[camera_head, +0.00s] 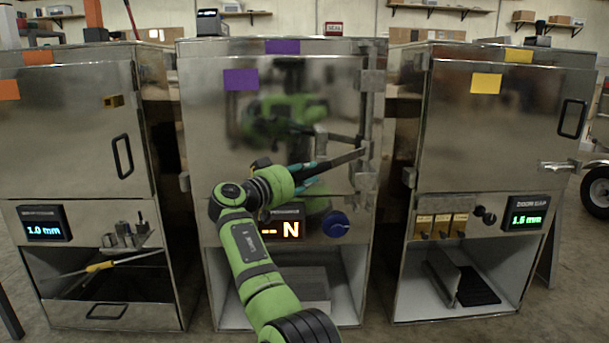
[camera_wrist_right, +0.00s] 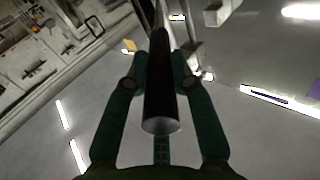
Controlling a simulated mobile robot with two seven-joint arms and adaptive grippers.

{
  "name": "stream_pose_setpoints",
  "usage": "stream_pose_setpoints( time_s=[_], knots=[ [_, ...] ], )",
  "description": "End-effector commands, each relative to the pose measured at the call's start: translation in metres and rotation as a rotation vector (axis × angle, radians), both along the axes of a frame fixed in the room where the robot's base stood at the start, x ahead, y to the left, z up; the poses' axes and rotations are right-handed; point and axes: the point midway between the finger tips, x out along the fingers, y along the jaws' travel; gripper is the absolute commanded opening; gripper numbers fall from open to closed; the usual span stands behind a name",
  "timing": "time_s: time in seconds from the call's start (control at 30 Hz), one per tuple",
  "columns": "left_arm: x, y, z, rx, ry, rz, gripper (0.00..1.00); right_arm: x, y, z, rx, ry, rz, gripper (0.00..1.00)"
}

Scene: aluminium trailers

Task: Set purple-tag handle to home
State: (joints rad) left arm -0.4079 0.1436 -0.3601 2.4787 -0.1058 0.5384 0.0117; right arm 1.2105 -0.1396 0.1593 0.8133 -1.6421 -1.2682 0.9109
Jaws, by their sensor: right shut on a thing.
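Two purple tags (camera_head: 240,79) mark the middle metal cabinet (camera_head: 210,130), one on its door and one on its top edge. A dark rod-like handle (camera_head: 342,159) slopes down to the left from a metal bracket near the door's right edge. My right gripper (camera_head: 308,172) is shut around the handle's free end. In the right wrist view, the dark round-ended handle (camera_wrist_right: 161,90) lies between the two teal fingers of my right gripper (camera_wrist_right: 162,75). My left gripper is not in view.
Below the door are an orange-lettered display (camera_head: 290,230) and a blue knob (camera_head: 336,224). A left cabinet (camera_head: 60,140) and a yellow-tagged right cabinet (camera_head: 480,130) stand beside it with narrow gaps. A yellow-handled tool (camera_head: 100,266) lies in the left cabinet's lower bay.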

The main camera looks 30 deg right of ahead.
Motion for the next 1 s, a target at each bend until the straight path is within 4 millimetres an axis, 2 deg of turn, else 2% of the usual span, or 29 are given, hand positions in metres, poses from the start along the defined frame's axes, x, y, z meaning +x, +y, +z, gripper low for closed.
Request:
stream_pose_setpoints(
  time_s=[0.03, 0.23, 0.27, 0.3, 0.63, 0.73, 0.87, 1.0],
  knots=[
    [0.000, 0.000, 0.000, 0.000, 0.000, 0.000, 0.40, -0.001, -0.002, 0.006, -0.008, -0.010, -0.002, 0.00],
    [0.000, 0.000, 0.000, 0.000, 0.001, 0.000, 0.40, -0.001, -0.002, 0.006, -0.008, -0.010, -0.002, 0.00],
    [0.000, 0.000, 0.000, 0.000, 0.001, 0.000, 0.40, -0.001, -0.002, 0.006, -0.008, -0.010, -0.002, 0.33],
    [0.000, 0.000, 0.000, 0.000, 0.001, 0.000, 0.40, -0.001, -0.002, 0.006, -0.007, -0.010, -0.002, 0.49],
    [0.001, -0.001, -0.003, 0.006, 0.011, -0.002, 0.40, 0.000, 0.000, 0.002, -0.002, -0.003, 0.000, 0.49],
    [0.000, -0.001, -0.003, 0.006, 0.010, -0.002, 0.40, -0.002, 0.006, 0.001, -0.002, -0.003, 0.002, 0.49],
    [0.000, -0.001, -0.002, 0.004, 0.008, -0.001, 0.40, -0.007, 0.025, 0.001, -0.002, -0.004, 0.003, 0.49],
    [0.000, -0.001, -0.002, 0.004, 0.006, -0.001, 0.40, -0.017, 0.054, 0.001, -0.002, -0.003, 0.003, 0.49]
  ],
)
